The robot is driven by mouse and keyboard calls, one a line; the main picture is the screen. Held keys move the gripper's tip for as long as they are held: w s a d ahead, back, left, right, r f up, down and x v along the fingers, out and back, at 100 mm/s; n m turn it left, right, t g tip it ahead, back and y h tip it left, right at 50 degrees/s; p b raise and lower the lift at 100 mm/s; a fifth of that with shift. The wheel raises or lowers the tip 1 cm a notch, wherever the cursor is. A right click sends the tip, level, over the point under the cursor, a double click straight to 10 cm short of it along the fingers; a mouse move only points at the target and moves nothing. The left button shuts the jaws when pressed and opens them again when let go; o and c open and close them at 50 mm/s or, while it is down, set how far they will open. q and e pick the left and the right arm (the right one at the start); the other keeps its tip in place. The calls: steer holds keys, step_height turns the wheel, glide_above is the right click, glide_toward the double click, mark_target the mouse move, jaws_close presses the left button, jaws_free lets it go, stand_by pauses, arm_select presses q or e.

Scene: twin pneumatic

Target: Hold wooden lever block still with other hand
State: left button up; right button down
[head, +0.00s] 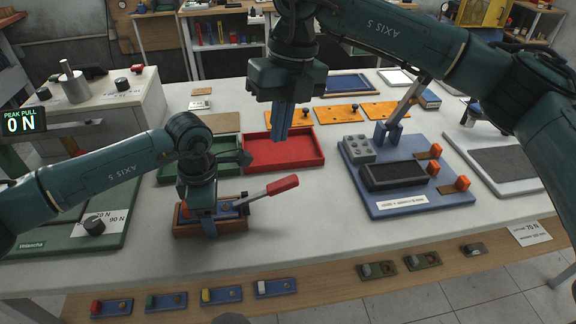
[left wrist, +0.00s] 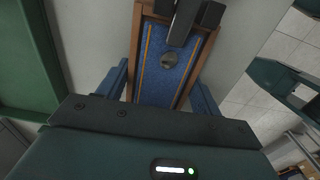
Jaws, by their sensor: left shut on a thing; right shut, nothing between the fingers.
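The wooden lever block (head: 237,225) sits on the white table in front of the trays. It is a brown wooden frame with a blue top and a metal lever ending in a red handle (head: 283,185), tilted up to the right. My left gripper (head: 210,224) reaches down over the block and is shut across it. In the left wrist view, blue fingers press both sides of the wooden frame (left wrist: 138,45), with the blue top (left wrist: 172,75) between them. My right gripper (head: 280,135) is shut and empty, pointing down above the red tray.
The red tray (head: 310,160) lies behind the handle, beside a green tray (head: 170,171). A blue fixture board (head: 395,205) with a grey block and orange parts stands to the right. Several small blue switch plates (head: 222,295) line the front ledge. Table around the handle's right is clear.

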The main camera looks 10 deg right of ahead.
steer(key=r+m+y, duration=0.1)
steer(key=m, duration=0.6)
steer(key=m+y, duration=0.2)
steer(key=m, duration=1.3)
glide_above(281, 183)
steer(key=shift+t, duration=0.3)
step_height(281, 183, down, 8)
steer(key=shift+a+r, duration=0.1)
steer(key=shift+r, duration=0.15)
steer(key=shift+d+f, duration=0.3)
steer(key=shift+f, duration=0.25)
steer(key=shift+d+f, duration=0.3)
steer(key=shift+f, duration=0.25)
steer(key=shift+d+f, duration=0.25)
steer(key=shift+f, duration=0.35)
steer(key=shift+f, duration=0.1)
